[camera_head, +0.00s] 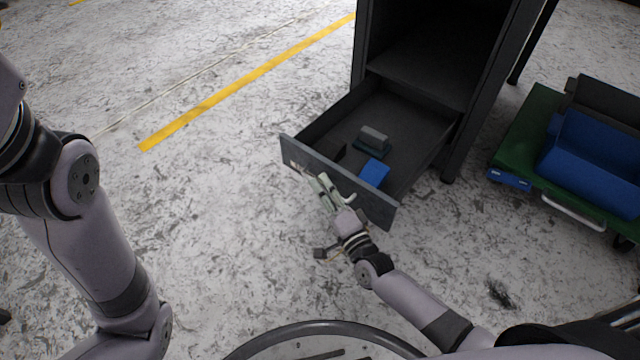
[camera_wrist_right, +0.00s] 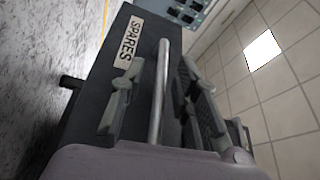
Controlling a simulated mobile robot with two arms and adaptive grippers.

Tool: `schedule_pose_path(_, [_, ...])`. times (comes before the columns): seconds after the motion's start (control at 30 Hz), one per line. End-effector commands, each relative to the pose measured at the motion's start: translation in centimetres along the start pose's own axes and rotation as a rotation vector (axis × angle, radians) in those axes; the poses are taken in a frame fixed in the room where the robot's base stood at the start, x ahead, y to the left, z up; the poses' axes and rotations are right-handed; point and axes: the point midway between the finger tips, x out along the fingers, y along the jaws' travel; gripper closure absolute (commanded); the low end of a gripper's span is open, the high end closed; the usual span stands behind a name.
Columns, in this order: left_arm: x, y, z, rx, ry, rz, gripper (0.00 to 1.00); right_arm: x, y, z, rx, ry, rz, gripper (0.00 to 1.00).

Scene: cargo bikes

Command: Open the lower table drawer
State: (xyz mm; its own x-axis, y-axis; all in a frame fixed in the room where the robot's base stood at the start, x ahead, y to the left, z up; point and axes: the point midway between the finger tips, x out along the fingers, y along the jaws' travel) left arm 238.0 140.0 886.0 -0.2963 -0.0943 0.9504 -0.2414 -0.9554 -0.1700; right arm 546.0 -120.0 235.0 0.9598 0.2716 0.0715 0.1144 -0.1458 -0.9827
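The lower table drawer (camera_head: 385,207) stands pulled out of the dark cabinet in the head view. Its front also shows in the right wrist view (camera_wrist_right: 85,125), with a "SPARES" label (camera_wrist_right: 128,42). A metal bar handle (camera_wrist_right: 160,90) runs along the front. My right gripper (camera_head: 325,187) is at the drawer front. In the wrist view its two fingers (camera_wrist_right: 160,100) are spread on either side of the handle, with gaps showing between them and the bar. The left arm shows at the left edge of the head view, but its gripper is not visible.
In the drawer lie a blue block (camera_head: 373,173), a grey-topped item (camera_head: 373,139) and a dark item. The dark cabinet (camera_head: 480,95) has an open space above the drawer. A green cart (camera_head: 520,130) with a blue bin (camera_head: 590,165) stands right. Floor left of the drawer is clear.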

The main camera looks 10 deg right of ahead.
Motion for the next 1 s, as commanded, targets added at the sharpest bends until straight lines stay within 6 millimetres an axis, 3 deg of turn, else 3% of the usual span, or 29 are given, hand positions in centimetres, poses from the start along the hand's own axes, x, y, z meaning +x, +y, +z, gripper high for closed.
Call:
schedule_pose_path(0.2, [0.0, 0.0, 0.1, -0.001, -0.002, -0.001, 1.0, -3.9, 0.1, 0.0, -0.001, -0.001, 0.003, 0.71])
schedule_pose_path(0.33, [0.0, 0.0, 0.1, -0.001, -0.003, -0.002, 1.0, -5.3, 0.1, 0.0, -0.002, 0.0, 0.001, 0.71])
schedule_pose_path(1.0, [0.0, 0.0, 0.1, -0.001, -0.003, -0.003, 1.0, -5.8, 0.0, 0.0, 0.0, 0.0, 0.0, 0.71])
